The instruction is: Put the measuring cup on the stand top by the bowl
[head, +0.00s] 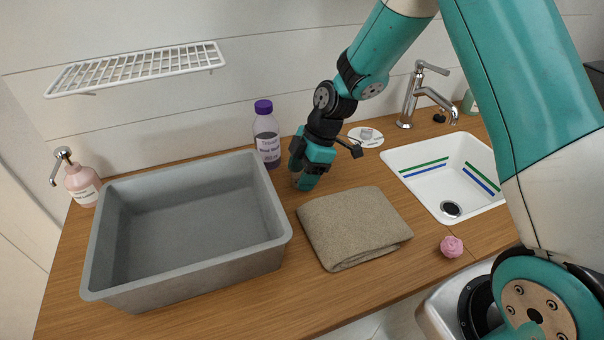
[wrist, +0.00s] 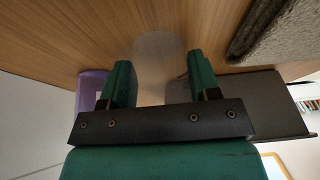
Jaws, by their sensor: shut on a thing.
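My gripper (head: 303,180) is low over the wooden counter, between the purple-capped bottle and the folded towel. In the wrist view its two green fingers (wrist: 160,85) stand apart with a pale, see-through thing between them, which I take for the measuring cup (wrist: 158,48). The gripper is shut on it. In the head view the gripper mostly hides it, and I cannot tell whether it touches the counter. I see no clear stand or bowl. A white disc (head: 356,139) with a small clear object (head: 367,133) on it lies behind, to the right of the gripper.
A large grey tub (head: 268,247) stands left of the gripper. The bottle (head: 266,140) is close behind, and the towel (head: 352,225) lies in front. A sink (head: 425,180) with a tap (head: 411,95), a pink ball (head: 451,246), a soap dispenser (head: 82,184) and a wall rack (head: 140,70) also show.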

